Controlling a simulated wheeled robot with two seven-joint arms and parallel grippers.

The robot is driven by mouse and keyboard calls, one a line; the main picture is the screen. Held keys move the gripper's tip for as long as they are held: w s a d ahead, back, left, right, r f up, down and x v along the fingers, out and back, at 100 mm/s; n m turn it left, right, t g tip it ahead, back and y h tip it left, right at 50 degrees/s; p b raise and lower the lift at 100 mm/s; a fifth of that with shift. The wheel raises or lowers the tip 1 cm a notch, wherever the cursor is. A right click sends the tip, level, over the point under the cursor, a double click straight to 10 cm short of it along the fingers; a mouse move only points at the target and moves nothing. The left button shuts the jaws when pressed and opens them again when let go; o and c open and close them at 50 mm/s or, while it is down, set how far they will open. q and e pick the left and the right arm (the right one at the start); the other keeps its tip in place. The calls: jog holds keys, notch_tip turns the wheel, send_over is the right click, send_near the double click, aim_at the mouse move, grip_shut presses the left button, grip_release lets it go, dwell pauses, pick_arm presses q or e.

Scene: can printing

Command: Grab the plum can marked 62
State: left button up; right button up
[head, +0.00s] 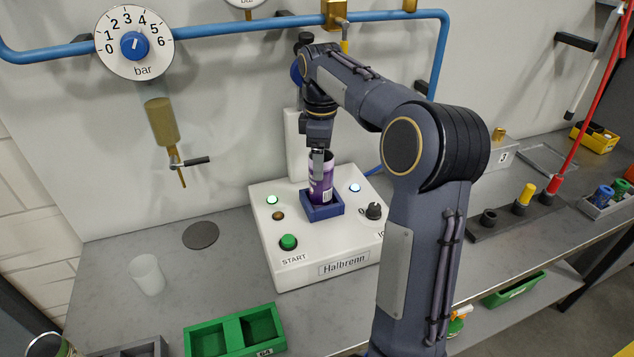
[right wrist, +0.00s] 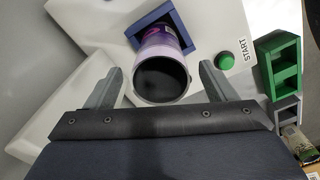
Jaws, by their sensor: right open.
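A purple can (head: 321,182) stands upright in a blue square holder (head: 323,207) on the white Halbrenn machine. Any number on it is too small to read. My right gripper (head: 318,158) reaches down over the can from above, and one finger covers part of its upper side. In the right wrist view the can (right wrist: 165,52) shows its dark open top toward the camera. It lies between the lines of the two spread fingers of my right gripper (right wrist: 160,84), with gaps on both sides. My left gripper is out of view.
The white machine (head: 270,215) has a green START button (head: 288,242) and a black knob (head: 374,211). A green two-compartment box (head: 210,341) sits at the bench front. A translucent cup (head: 147,274) and dark disc (head: 201,235) are on the left. Blue pipe (head: 225,31) runs behind.

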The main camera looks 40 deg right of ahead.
notch_tip(320, 180, down, 4)
jog(key=shift+f, duration=0.1)
jog(key=shift+a, duration=0.1)
jog(key=c, duration=1.1)
